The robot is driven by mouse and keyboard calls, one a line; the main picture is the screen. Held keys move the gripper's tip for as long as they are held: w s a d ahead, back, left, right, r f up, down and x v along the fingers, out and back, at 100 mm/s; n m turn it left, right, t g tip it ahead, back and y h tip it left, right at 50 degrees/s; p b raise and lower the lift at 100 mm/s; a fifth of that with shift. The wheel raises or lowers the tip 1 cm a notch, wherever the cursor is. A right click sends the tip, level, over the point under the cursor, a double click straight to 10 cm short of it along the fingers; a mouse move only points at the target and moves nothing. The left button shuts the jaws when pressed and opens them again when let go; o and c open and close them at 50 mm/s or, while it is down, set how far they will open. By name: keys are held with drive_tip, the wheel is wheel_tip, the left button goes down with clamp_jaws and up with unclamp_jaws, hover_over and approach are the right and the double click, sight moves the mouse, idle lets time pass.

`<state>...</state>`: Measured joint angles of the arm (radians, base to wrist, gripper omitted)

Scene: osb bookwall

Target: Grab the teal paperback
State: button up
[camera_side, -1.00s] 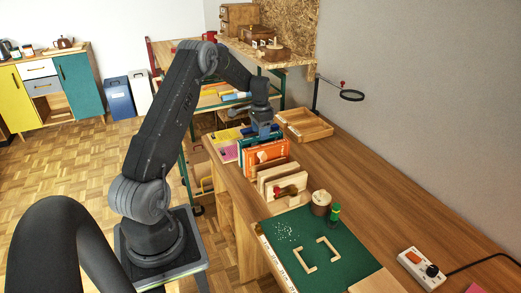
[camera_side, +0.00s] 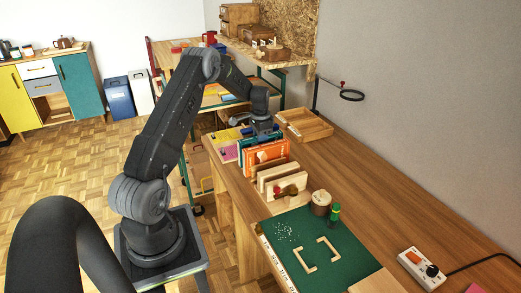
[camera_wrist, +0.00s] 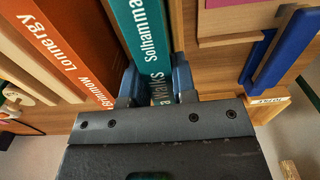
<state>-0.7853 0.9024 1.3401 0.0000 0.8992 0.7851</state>
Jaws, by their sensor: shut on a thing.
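The teal paperback (camera_wrist: 143,32) stands spine-out in the row of books, with white lettering on its spine. In the wrist view its spine runs down between the two blue-grey fingers of my gripper (camera_wrist: 156,86). The fingers are shut on it, one on each side. In the side view my gripper (camera_side: 262,132) is low over the book row at the bench's far end, and it hides much of the teal book there.
An orange book (camera_wrist: 66,48) stands close left of the teal one. In the side view, wooden dividers (camera_side: 283,176), a wooden tray (camera_side: 306,126) and a green mat (camera_side: 306,232) are on the bench.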

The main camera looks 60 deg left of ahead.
clamp_jaws()
drive_tip(key=shift+r, duration=0.15)
